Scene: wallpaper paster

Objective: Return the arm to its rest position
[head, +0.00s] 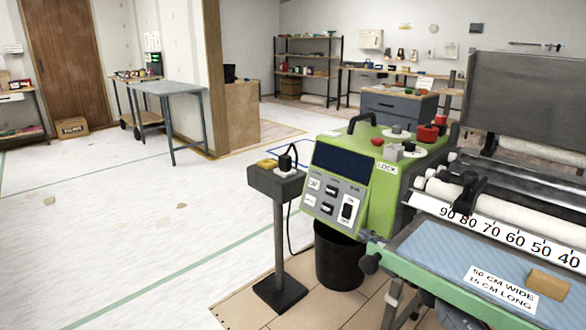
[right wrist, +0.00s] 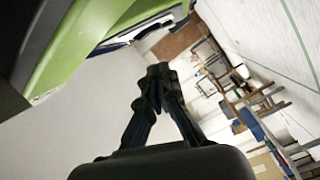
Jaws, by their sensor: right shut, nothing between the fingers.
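My right gripper (right wrist: 160,82) shows in the right wrist view, its dark fingers together at the tips and nothing between them. A green and dark surface (right wrist: 75,45) fills the upper left corner of that view, apart from the fingertips. I cannot make out either gripper clearly in the head view. The green wallpaper paster (head: 375,165) stands right of centre in the head view, with a dark screen, switches and a LOCK label. My left gripper is in neither view.
A pedestal (head: 278,235) with a black plug stands left of the machine, and a black bin (head: 338,262) beneath it. A blue bed (head: 440,250) with a tan block (head: 548,284) is at right. The pale floor (head: 110,215) at left is mostly clear.

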